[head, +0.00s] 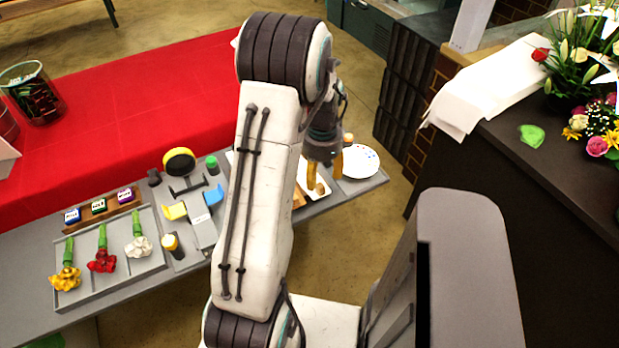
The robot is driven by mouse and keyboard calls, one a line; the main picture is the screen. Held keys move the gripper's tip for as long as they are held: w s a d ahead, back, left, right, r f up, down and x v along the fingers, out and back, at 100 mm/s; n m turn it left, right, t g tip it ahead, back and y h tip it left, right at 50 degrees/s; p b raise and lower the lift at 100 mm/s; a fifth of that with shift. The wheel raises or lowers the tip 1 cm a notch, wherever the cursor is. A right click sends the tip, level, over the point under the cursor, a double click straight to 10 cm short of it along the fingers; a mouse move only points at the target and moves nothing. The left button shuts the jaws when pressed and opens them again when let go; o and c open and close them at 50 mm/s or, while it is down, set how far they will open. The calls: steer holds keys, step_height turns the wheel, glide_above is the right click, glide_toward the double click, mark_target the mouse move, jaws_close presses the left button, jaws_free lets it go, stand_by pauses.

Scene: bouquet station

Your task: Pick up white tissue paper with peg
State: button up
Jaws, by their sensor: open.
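My gripper (325,178) is open, its two yellow fingers pointing down over the right end of the grey table. A white item (316,191) with a small tan piece on it lies below and between the fingers; it may be the tissue paper with its peg, but the fingers and my arm hide part of it. I cannot tell whether the fingers touch it. A large white sheet (485,90) is draped over the dark counter at the right, with no peg visible on it.
A white plate (360,162) with small coloured dots lies just right of my gripper. A grey tray (150,268) with yellow, red and white flowers is at the left. A tape dispenser (203,228) and a yellow-black roll (179,161) stand between. My arm hides the table's middle.

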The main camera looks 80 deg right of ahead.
mark_target(320, 185)
steer(key=shift+d+f+p, duration=0.1)
steer(key=shift+f+p, duration=0.6)
steer(key=shift+f, duration=2.2)
steer(key=shift+c, duration=0.5)
jaws_close()
